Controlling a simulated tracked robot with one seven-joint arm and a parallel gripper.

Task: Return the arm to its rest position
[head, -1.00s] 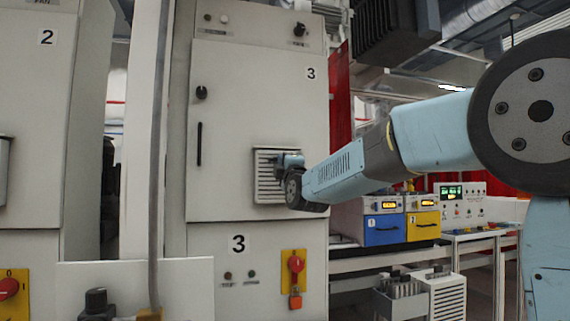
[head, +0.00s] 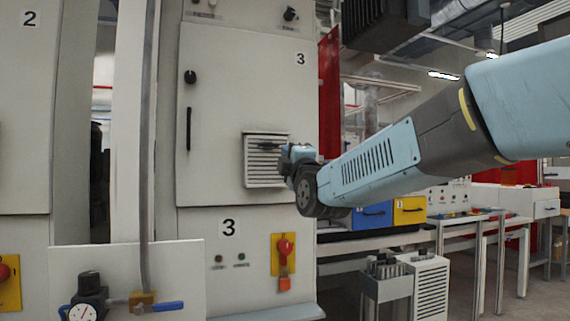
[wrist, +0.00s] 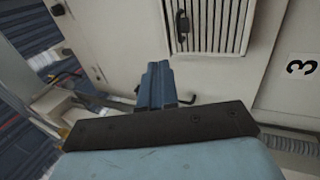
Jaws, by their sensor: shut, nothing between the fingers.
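My arm reaches in from the right in the head view, its blue and dark links bent toward the tall cabinet marked 3 (head: 240,100). My gripper (head: 268,147) is at the end of the arm, in front of the cabinet's slatted vent (head: 265,178). In the wrist view my gripper (wrist: 158,75) shows as two blue fingers side by side, shut and empty. The vent (wrist: 215,25) lies beyond it at the top. I cannot tell how far the fingertips are from the cabinet face.
A red rotary switch (head: 285,247) on a yellow plate is low on the cabinet. A gauge (head: 82,313) and blue-handled valve (head: 165,307) stand at lower left. Blue (head: 370,216) and yellow (head: 409,210) boxes sit on a bench behind my arm. A grey trolley (head: 385,288) stands below.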

